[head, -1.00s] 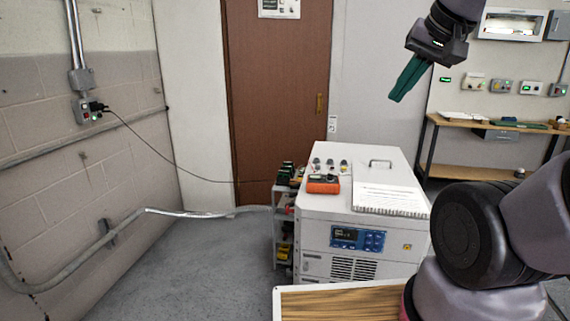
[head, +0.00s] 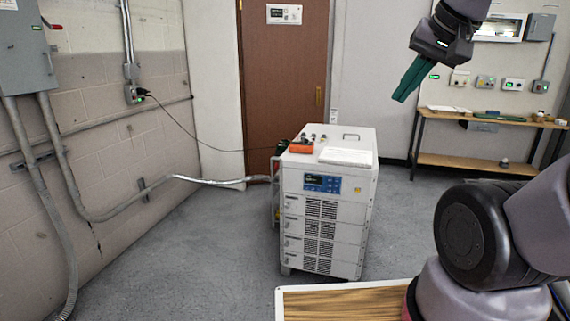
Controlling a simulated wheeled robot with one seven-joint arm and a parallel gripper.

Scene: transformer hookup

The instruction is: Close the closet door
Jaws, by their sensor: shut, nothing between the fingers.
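A brown wooden door (head: 284,85) stands in the back wall, with a sign near its top and a small brass-coloured handle at its right side. It looks flush in its frame, and its lower part is hidden behind the white cabinet. I cannot tell whether this is the closet door; no open door shows. My gripper (head: 402,97) is shut and empty, with its green fingers pointing down and left, raised in the air at the upper right. In the picture it lies right of the brown door and touches nothing.
A white equipment cabinet (head: 325,217) stands mid-floor with an orange device (head: 301,148) on top. A cable runs from it to a wall outlet (head: 133,94). A grey electrical box (head: 22,47) hangs at left. A workbench (head: 480,161) stands back right. The left floor is clear.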

